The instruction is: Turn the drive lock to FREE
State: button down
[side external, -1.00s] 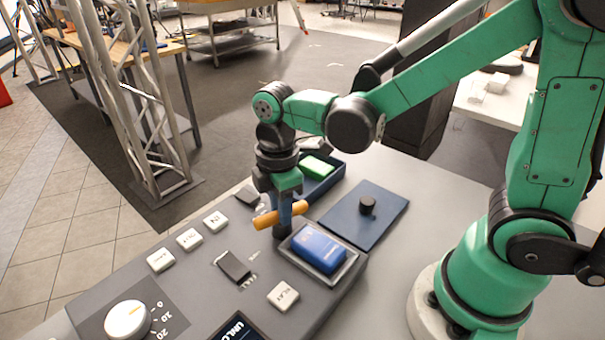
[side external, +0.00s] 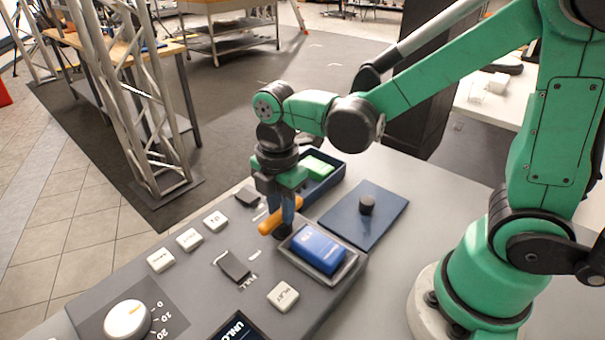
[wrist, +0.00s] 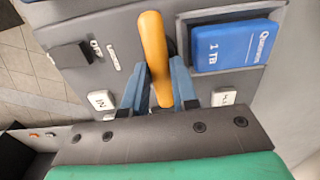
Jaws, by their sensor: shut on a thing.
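The drive lock has an orange bar handle (side external: 270,226) on the grey panel, beside the blue drive; it also shows in the wrist view (wrist: 153,45). My gripper (side external: 284,212) points down from above and is shut on the handle. In the wrist view the two blue-grey fingers (wrist: 159,82) are on either side of the bar, which runs nearly up and down the picture, tilted slightly. The lock's pivot is mostly hidden under the handle. A small white label (wrist: 113,58) lies left of the handle, too blurred to read. I cannot see a FREE mark.
A blue "1 TB" drive (side external: 318,250) sits in a tray close right of the handle. Black switches (side external: 235,265), white keys (side external: 190,239) and a dial (side external: 128,319) are on the panel.

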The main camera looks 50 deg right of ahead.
jog(key=c, duration=0.7)
grip_release()
jog(key=shift+r, duration=2.8)
